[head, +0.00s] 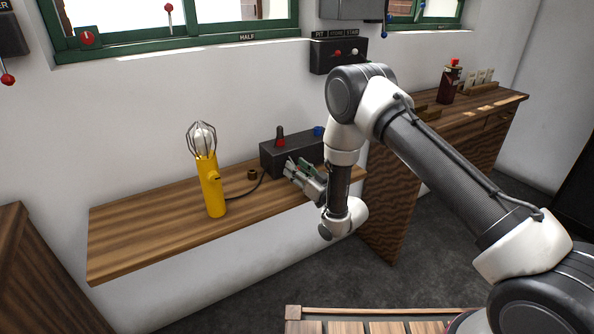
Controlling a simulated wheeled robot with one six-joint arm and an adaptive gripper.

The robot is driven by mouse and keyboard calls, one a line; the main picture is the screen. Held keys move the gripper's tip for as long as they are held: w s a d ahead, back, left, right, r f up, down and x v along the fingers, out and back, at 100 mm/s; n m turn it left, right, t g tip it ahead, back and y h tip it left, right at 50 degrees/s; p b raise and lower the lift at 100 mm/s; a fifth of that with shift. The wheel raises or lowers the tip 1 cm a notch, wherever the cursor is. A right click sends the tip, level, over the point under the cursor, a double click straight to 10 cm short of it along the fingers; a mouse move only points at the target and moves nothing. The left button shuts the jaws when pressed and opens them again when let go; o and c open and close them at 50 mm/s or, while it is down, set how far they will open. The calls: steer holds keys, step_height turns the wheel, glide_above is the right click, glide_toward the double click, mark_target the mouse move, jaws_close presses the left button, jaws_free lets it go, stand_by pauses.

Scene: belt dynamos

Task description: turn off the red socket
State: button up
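A dark socket box (271,160) stands against the wall on the wooden shelf. A red socket piece (280,130) sticks up from the left part of its top. A blue piece (318,131) sits at the right of its top. My gripper (288,169) is in front of the box, below the red piece, pointing left. It hides part of the box front. I cannot tell whether its fingers touch the box or how far apart they are.
A yellow caged lamp (211,187) stands on the shelf (140,229) left of the box, with a cord running toward the box. A small brown round piece (252,175) lies between them. A wall control box (325,58) hangs above. A red-capped can (448,85) stands on the right counter.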

steer(key=v, duration=0.7)
steer(key=shift+s+d+f, duration=0.1)
steer(key=shift+s+d, duration=0.05)
steer(key=shift+s, duration=0.05)
